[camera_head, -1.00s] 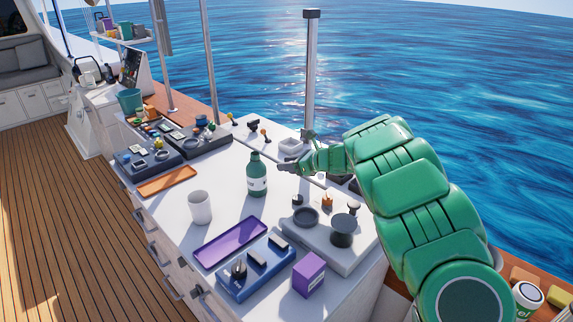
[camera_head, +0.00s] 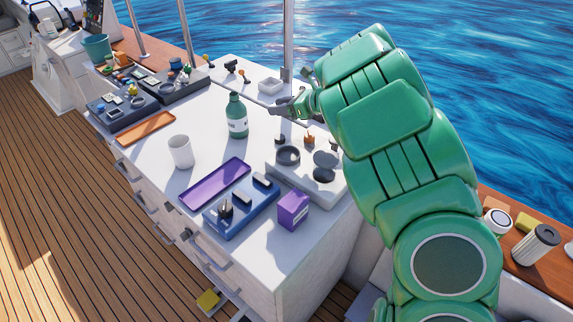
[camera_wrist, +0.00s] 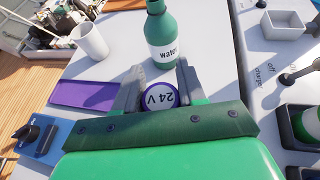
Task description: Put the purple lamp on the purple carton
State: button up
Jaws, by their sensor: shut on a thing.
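The purple lamp (camera_wrist: 161,97) shows in the wrist view as a round white face marked "24 V" with a purple rim. My gripper (camera_wrist: 160,92) is shut on it, one finger at each side. In the head view my gripper (camera_head: 278,108) is above the white worktop, right of the green bottle; the lamp cannot be made out there. The purple carton (camera_head: 293,211) stands upright near the front right corner of the worktop, nearer the camera than my gripper and apart from it. Its top looks bare.
The green water bottle (camera_head: 237,118) stands close to my gripper. A white cup (camera_head: 180,152), a purple tray (camera_head: 207,186), a blue block with black parts (camera_head: 240,212) and a grey panel with round fittings (camera_head: 310,178) surround the carton. An orange tray (camera_head: 145,130) lies farther left.

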jog(key=s+d+r+n+g, duration=0.15)
jog(key=s+d, duration=0.25)
jog(key=s, duration=0.4)
jog(key=s+d+r, duration=0.2)
jog(key=s+d, duration=0.2)
jog(key=s, duration=0.4)
jog(key=s+a+r+n+g+y, duration=0.1)
jog(key=s+a+r+n+g, duration=0.15)
jog(key=s, duration=1.05)
jog(key=s+a+r+n+g+y, duration=0.1)
jog(key=s+a+r+n+g, duration=0.15)
jog(key=s, duration=1.15)
send_over(285, 201)
jog(key=s, duration=0.2)
jog(key=shift+g, duration=0.25)
jog(key=f, duration=0.8)
jog(key=shift+w+d+f, duration=0.15)
jog(key=shift+d+f, duration=0.1)
jog(key=shift+w+a+f, duration=0.15)
jog(key=shift+w+f, duration=0.5)
jog(key=shift+f, duration=0.15)
jog(key=shift+w+f, duration=0.25)
jog(key=shift+f, duration=1.5)
